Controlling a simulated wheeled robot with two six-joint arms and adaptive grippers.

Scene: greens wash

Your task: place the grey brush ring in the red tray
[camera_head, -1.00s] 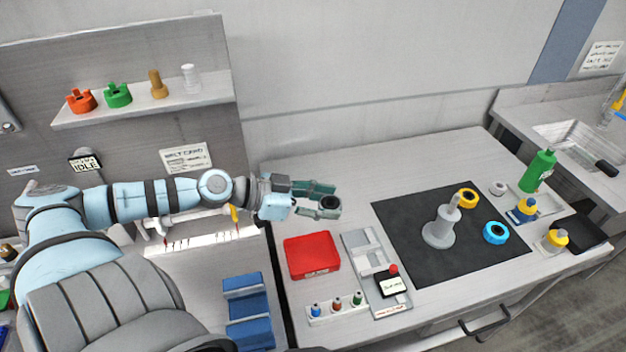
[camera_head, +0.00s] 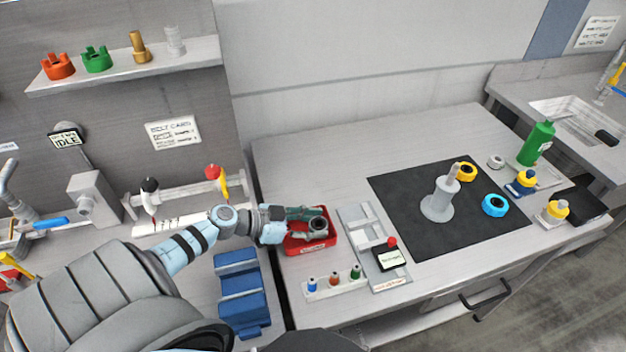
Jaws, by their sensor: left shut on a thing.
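The red tray (camera_head: 296,248) sits on the counter left of centre. My left gripper (camera_head: 316,226) reaches in from the left and is over the tray, hiding part of it. It is shut on the grey brush ring (camera_head: 319,223), a small dark grey ring at its fingertips. The ring is above the right part of the tray; I cannot tell whether it touches the tray floor. My right gripper is not in view.
A grey slotted holder (camera_head: 358,236) and a small rack of colored bottles (camera_head: 334,285) stand close to the tray. The counter behind is clear.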

